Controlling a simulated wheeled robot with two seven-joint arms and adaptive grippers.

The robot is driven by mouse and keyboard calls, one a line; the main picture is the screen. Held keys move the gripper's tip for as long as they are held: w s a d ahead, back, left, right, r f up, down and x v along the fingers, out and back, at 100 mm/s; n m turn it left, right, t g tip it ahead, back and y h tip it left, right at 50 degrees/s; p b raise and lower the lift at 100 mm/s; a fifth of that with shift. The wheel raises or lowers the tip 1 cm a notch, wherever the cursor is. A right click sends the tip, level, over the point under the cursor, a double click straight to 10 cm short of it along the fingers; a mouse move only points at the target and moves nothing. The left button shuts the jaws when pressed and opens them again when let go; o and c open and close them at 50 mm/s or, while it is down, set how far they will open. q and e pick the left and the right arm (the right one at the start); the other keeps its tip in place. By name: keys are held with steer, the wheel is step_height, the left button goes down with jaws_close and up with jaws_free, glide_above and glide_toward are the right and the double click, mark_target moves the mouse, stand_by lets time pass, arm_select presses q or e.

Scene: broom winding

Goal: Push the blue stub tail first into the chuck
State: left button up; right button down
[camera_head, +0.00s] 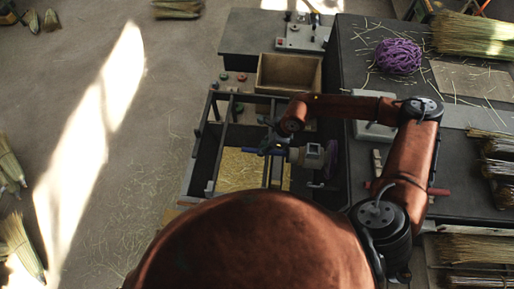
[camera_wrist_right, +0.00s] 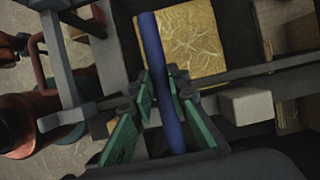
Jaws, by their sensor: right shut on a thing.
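My right gripper (camera_head: 268,143) reaches in from the right over the dark frame in the head view and is shut on the blue stub. In the right wrist view the green-padded fingers (camera_wrist_right: 163,90) close on both sides of the long blue stub (camera_wrist_right: 151,42), which extends beyond the fingertips. My left gripper is not in view.
A straw-strewn yellow panel (camera_head: 238,170) lies inside the frame. An open wooden box (camera_head: 288,73) stands behind it. The dark table (camera_head: 352,62) at right holds a purple twine ball (camera_head: 398,56) and broom straw (camera_head: 470,34). Open floor lies at left.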

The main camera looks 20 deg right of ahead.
steer(key=shift+s+d, duration=0.15)
steer(key=shift+d, duration=0.15)
stand_by(0.4)
steer(key=c, duration=1.8)
jaws_free()
steer(key=shift+o, duration=0.2)
steer(key=shift+d, duration=0.1)
steer(key=v, duration=1.2)
